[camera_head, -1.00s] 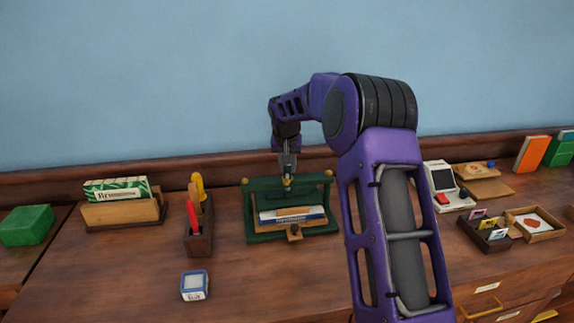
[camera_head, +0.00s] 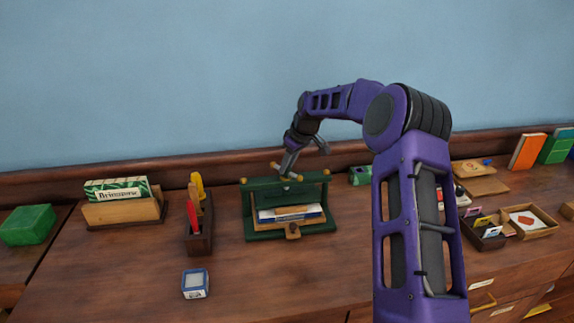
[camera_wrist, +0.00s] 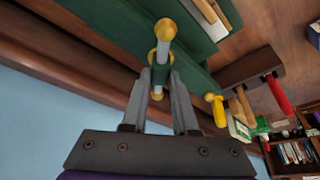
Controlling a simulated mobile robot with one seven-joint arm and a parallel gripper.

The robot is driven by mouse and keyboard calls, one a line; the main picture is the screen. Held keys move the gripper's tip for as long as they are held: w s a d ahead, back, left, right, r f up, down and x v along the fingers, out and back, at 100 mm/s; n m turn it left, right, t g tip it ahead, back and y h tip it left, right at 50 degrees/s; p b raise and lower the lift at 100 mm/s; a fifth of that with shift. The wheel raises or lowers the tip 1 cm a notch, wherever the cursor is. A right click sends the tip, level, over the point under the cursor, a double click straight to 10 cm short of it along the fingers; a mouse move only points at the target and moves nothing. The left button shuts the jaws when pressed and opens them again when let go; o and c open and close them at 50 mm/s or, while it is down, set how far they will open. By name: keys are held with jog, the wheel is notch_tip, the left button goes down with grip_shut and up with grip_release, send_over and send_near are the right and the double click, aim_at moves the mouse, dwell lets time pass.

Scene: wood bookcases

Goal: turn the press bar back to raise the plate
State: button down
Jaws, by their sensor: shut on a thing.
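The green press (camera_head: 249,222) stands on the wooden top, with a white and blue item (camera_head: 308,216) lying inside it under a light wood strip. The press bar (camera_head: 276,167), with gold ball ends, sits above the top beam at its middle. My gripper (camera_head: 288,171) is shut on the bar and leans down to the left from the upper right. In the wrist view, the gripper fingers (camera_wrist: 160,78) close around the bar's middle, and a gold ball end (camera_wrist: 165,29) sticks out beyond them. I cannot tell the plate's height.
Left of the press stand a wooden holder (camera_head: 199,243) with red and yellow tools, a card box (camera_head: 125,211) and a small blue-white block (camera_head: 195,284). At the right are trays (camera_head: 540,228) and upright books (camera_head: 529,152). The top in front of the press is clear.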

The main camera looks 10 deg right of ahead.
jog(key=shift+d+n+g+y, duration=0.1)
jog(key=shift+n+g+y, duration=0.25)
jog(key=shift+n, duration=0.75)
jog(key=c, duration=0.7)
grip_release()
jog(key=v, duration=1.7)
jog(key=shift+r, duration=0.25)
